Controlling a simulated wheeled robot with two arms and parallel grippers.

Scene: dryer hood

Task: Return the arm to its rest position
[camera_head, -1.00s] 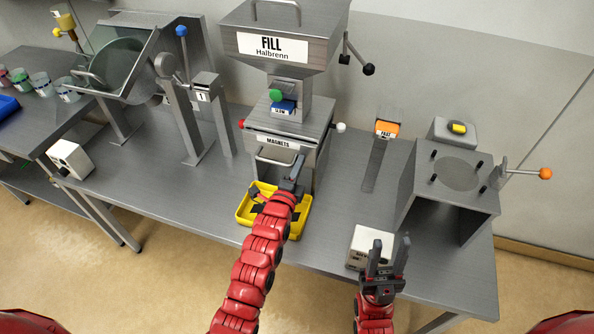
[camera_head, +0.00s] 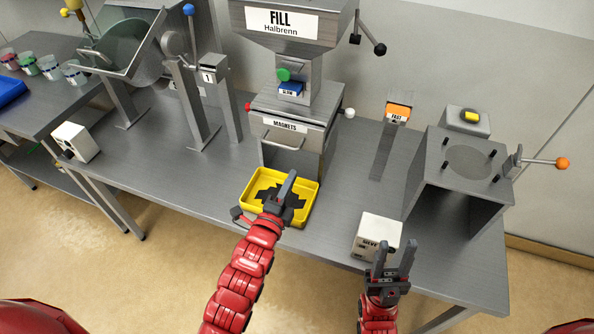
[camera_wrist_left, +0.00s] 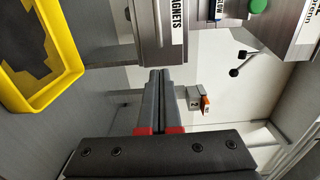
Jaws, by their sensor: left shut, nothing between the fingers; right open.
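My left gripper (camera_head: 289,184) is shut and empty. In the head view it is over the yellow tray (camera_head: 249,214), in front of the magnets drawer unit (camera_head: 291,157). In the left wrist view the left gripper's fingers (camera_wrist_left: 158,75) are together with nothing between them, and the yellow tray (camera_wrist_left: 68,40) is at the upper left. The tray holds dark pieces. My right gripper (camera_head: 393,250) is open and empty, in front of the white box (camera_head: 377,235) at the front right of the bench.
The fill hopper (camera_head: 300,50) stands above the magnets unit. A metal stand with an orange-knobbed lever (camera_head: 445,185) is at the right. A drum (camera_head: 125,50) is at the left, near a small white box (camera_head: 75,141). Open floor lies in front of the bench (camera_head: 190,170).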

